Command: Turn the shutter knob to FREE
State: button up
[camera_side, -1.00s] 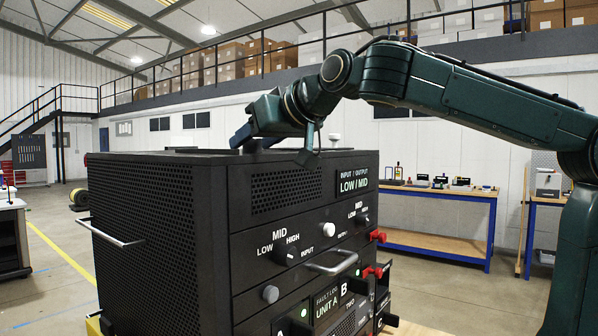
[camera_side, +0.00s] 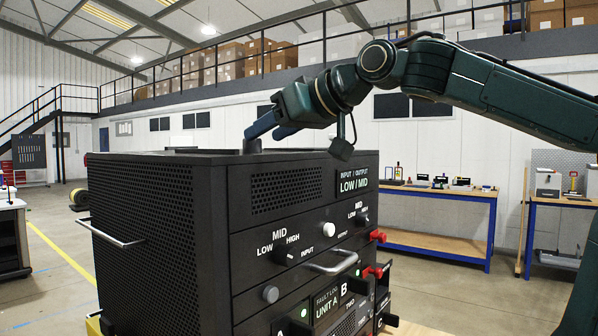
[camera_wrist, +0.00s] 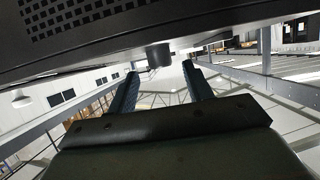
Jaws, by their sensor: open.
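A black rack unit (camera_side: 160,225) fills the middle of the side view. A short dark stub (camera_side: 252,146) stands on its top. In the wrist view a dark round knob-like stub (camera_wrist: 158,55) shows just past and between my fingertips. I see no FREE or shutter label, so I cannot tell whether this is the shutter knob or how it is turned. My gripper (camera_side: 264,131) is open just above the rack's top, beside the stub, with its fingers angled down to the left. The wrist view shows both fingers (camera_wrist: 159,72) spread with nothing between them.
The rack's front carries a LOW/MID/HIGH knob (camera_side: 286,253), an INPUT/OUTPUT knob (camera_side: 360,218), a pull handle (camera_side: 332,263) and red parts (camera_side: 377,236) at the right edge. A side handle (camera_side: 110,232) sticks out left. Workbenches (camera_side: 435,240) stand behind.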

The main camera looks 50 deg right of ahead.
jog(key=shift+v, duration=5.1)
jog(key=s+d+f+g, duration=0.1)
jog(key=s+f+g, duration=0.1)
jog(key=f, duration=0.7)
jog(key=s+d+f+g, duration=0.2)
jog(key=s+f, duration=0.2)
jog(key=f, duration=0.6)
jog(key=s+d+f+g, duration=0.2)
jog(key=s+f, duration=0.1)
jog(key=f, duration=0.7)
jog(key=shift+s+d+f, duration=0.15)
jog(key=shift+s+d, duration=0.05)
jog(key=shift+s, duration=0.05)
jog(key=shift+w+a+r+m+t+h, duration=0.3)
jog(key=shift+w+a+r+t, duration=0.9)
jog(key=shift+r, duration=3.75)
jog(key=shift+w+a+r+m+t+h, duration=0.5)
jog(key=shift+w+a+r, duration=1.15)
jog(key=shift+r, duration=3.35)
jog(key=shift+w+a+r+t+h, duration=0.1)
jog(key=shift+w+a+r+t, duration=1.4)
jog(key=shift+r, duration=3.45)
jog(key=shift+w+d+f+g, duration=0.1)
jog(key=shift+w+d+g, duration=0.2)
jog(key=shift+w+d, duration=0.4)
